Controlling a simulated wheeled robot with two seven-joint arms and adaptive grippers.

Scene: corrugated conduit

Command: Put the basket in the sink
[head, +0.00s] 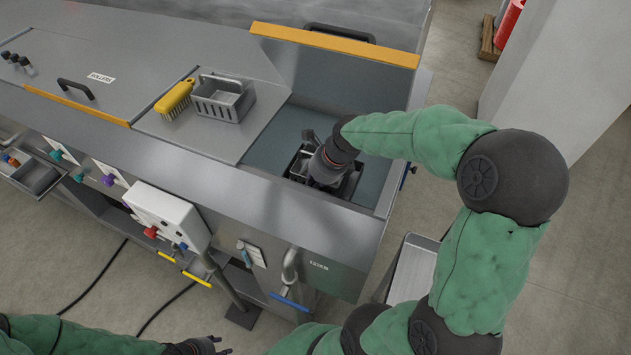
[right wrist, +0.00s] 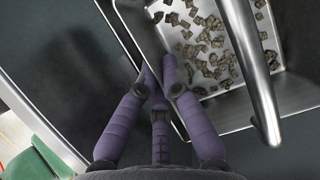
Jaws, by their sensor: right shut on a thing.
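A dark metal basket (head: 299,164) is inside the sink (head: 262,150), the blue-grey recess at the right end of the machine. My right gripper (head: 327,172) reaches down over it and covers much of it. In the right wrist view the basket (right wrist: 285,92) holds many small brown-grey pieces and has a curved metal handle. My right gripper (right wrist: 160,85) is shut on the basket's wall there. I cannot tell whether the basket touches the sink floor. My left gripper (head: 212,346) is at the bottom edge, away from the machine, partly cut off; its opening is unclear.
A second grey basket (head: 222,98) and a yellow brush (head: 175,99) stand on the counter (head: 205,135) left of the sink. An orange-yellow edge (head: 335,45) borders the sink's far side. A white control box (head: 165,215) stands at the front. A metal tray (head: 412,268) is below right.

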